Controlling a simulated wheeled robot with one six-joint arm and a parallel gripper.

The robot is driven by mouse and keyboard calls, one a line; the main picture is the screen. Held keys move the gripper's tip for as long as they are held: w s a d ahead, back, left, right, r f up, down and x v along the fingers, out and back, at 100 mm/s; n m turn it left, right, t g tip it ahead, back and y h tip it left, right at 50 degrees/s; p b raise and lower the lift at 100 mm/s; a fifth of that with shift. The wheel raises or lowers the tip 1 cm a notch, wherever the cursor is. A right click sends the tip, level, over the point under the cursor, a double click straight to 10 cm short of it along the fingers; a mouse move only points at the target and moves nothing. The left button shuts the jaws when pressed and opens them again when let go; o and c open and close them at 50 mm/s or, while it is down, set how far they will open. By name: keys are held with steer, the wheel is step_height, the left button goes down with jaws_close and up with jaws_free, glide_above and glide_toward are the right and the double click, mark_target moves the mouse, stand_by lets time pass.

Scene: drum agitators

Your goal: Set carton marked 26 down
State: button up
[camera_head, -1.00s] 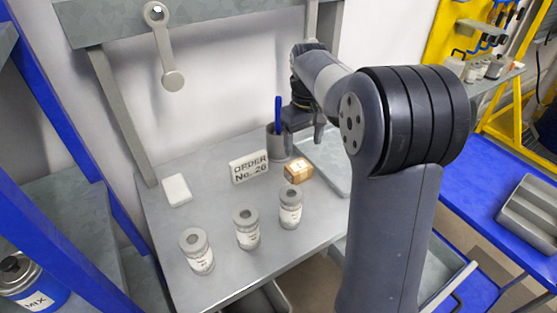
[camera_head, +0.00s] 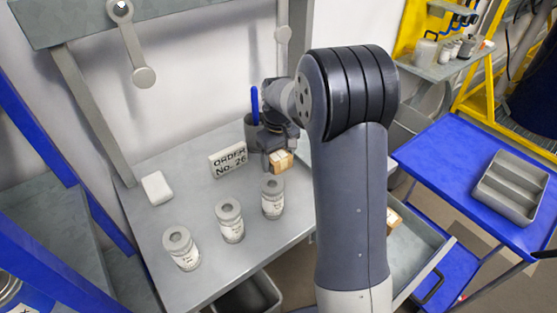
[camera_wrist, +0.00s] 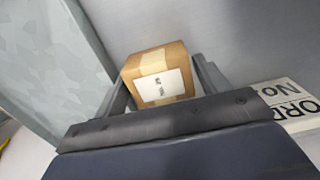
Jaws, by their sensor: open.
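A small brown carton (camera_head: 281,161) with a pale tape strip stands on the grey worktop, right of the ORDER No. 26 sign (camera_head: 228,160). In the wrist view the carton (camera_wrist: 158,78) shows a white label whose marks are too small to read. My gripper (camera_head: 277,148) is at the carton, and its open fingers (camera_wrist: 163,88) lie on either side of it. I cannot tell whether the fingers touch its sides. The carton's underside is hidden.
Three lidded jars (camera_head: 230,220) stand in front of the sign, the nearest close to the carton. A grey cup with a blue pen (camera_head: 254,105) is behind my gripper. A white block (camera_head: 157,188) lies at left. Another carton (camera_head: 392,219) lies in an open drawer (camera_head: 415,250).

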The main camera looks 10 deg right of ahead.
steer(key=shift+f, duration=0.1)
steer(key=c, duration=0.8)
steer(key=shift+c, duration=0.2)
